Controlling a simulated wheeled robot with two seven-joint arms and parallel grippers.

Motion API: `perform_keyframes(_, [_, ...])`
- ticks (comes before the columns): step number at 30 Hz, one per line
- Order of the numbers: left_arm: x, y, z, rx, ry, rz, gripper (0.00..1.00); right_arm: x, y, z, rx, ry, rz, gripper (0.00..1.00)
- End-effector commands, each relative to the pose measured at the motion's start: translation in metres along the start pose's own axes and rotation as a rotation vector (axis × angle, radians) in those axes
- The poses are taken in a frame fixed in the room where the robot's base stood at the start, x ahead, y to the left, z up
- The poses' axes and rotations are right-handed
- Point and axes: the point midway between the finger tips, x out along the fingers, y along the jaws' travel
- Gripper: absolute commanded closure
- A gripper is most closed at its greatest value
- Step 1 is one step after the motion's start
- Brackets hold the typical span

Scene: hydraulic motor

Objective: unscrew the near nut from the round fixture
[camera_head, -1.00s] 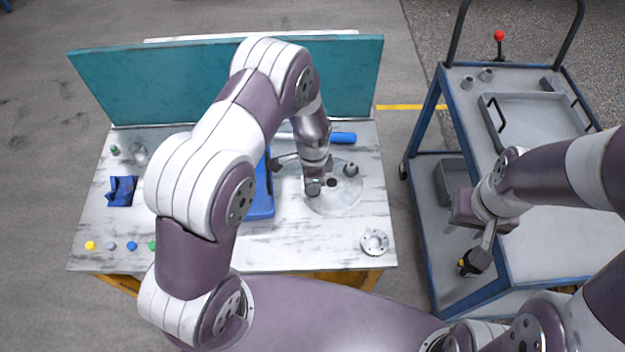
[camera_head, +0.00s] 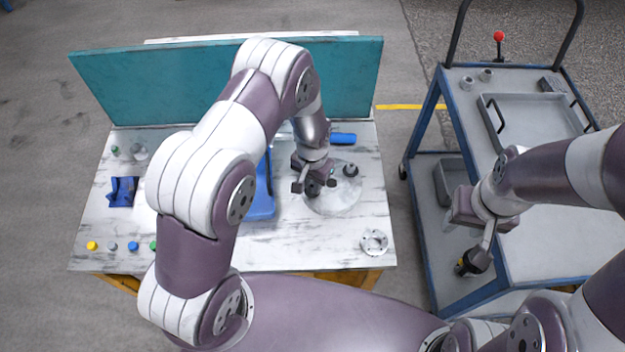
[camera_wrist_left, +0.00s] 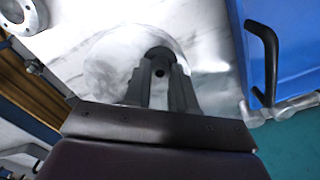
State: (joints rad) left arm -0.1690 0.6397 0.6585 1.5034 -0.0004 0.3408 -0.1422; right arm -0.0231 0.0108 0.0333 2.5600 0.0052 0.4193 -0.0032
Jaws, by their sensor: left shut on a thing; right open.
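The round fixture (camera_head: 345,204) is a pale grey disc on the right part of the workbench; it also shows in the wrist view (camera_wrist_left: 104,58). My left gripper (camera_head: 313,187) is low over the left part of the disc. In the wrist view its dark fingers (camera_wrist_left: 160,88) are closed around a dark nut (camera_wrist_left: 160,56) with a round hole, at the fixture. Whether the nut still sits on its thread is hidden. A second dark nut (camera_head: 351,170) stands on the disc's far right side.
A flanged ring (camera_head: 374,242) lies at the bench's near right. A teal panel (camera_head: 345,75) closes the back. The blue trolley (camera_head: 540,275) stands right.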

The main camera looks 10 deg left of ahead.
Motion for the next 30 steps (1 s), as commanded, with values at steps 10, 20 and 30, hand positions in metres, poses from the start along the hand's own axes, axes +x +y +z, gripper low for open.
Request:
perform_keyframes(10, [0.0,0.0,-0.0002,0.003,0.001,0.0,0.64,0.0001,0.0,0.0,0.0,0.0,0.0,0.57])
perform_keyframes(20, [-0.0006,0.0,-0.0001,0.496,0.0,0.0,0.64,-0.0034,0.0,-0.0004,0.0,0.0,0.0,0.57])
perform_keyframes(30, [0.0003,0.0001,-0.0001,0.909,0.0,-0.001,0.64,-0.0043,0.0,-0.0005,0.0,0.0,0.0,0.57])
